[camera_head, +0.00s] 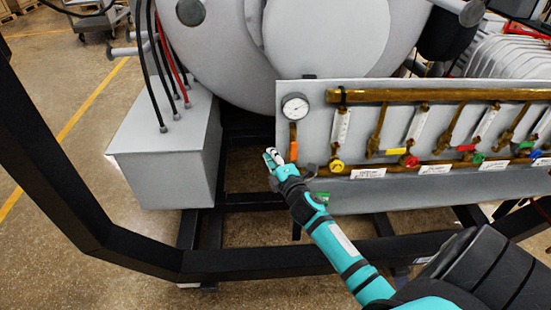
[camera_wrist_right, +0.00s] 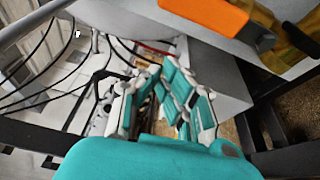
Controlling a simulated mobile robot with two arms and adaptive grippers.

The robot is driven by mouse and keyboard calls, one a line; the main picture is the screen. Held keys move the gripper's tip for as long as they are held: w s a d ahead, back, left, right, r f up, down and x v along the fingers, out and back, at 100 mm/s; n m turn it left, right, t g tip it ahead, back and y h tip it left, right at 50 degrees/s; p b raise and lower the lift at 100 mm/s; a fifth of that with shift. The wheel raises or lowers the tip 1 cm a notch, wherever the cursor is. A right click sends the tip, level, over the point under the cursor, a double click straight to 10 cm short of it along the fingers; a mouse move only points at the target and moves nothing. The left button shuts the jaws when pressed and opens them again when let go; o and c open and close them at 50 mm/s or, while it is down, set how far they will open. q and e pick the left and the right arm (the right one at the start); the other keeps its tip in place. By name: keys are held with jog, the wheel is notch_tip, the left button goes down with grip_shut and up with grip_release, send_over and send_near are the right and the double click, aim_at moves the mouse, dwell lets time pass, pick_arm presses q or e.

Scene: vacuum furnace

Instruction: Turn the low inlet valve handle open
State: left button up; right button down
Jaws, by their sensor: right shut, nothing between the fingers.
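A valve with an orange handle (camera_head: 293,142) sits below the round gauge at the left end of the grey panel. The handle points roughly upright. In the right wrist view the orange handle (camera_wrist_right: 205,14) shows large at the top, beside brass pipework (camera_wrist_right: 290,40). My right gripper (camera_head: 272,157) is just left of the handle and a little below its middle in the head view. Its teal fingers (camera_wrist_right: 170,92) are shut and empty, apart from the handle in the wrist view. The dark wrist partly covers the panel's lower left corner. My left gripper is not in view.
The grey panel (camera_head: 400,200) carries brass pipes (camera_head: 430,95) and several coloured valve knobs to the right. A pressure gauge (camera_head: 295,106) is above the handle. A grey box (camera_head: 165,150) with hoses stands left. A black frame bar (camera_head: 320,245) runs in front.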

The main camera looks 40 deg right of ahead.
jog(key=a+b+v, duration=0.1)
jog(key=b+v, duration=0.1)
jog(key=v, duration=0.8)
jog(key=s+a+f+m+g+y, duration=0.1)
jog(key=s+a+f+m+g, duration=0.2)
jog(key=f, duration=0.8)
jog(key=s+f+m+g, duration=0.2)
jog(key=s+f, duration=0.2)
jog(key=f, duration=0.8)
jog(key=s+a+f+m+g+y, duration=0.1)
jog(key=s+a+f+m+g, duration=0.2)
jog(key=f, duration=0.8)
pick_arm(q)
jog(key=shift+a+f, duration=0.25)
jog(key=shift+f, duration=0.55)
pick_arm(e)
jog(key=s+a+f+m+g, duration=0.2)
jog(key=s+f, duration=0.4)
jog(key=s, duration=0.4)
jog(key=s+a+f+m+g+y, duration=0.1)
jog(key=s+a+f+m+g, duration=0.1)
jog(key=s+f, duration=0.4)
jog(key=s+a+f+m+g, duration=0.1)
jog(key=s+f+g, duration=0.3)
jog(key=s, duration=1.1)
notch_tip(320, 180, down, 3)
jog(key=shift+s+a+f+m+y, duration=0.15)
jog(key=shift+s+a+m+y, duration=0.2)
jog(key=shift+a, duration=0.25)
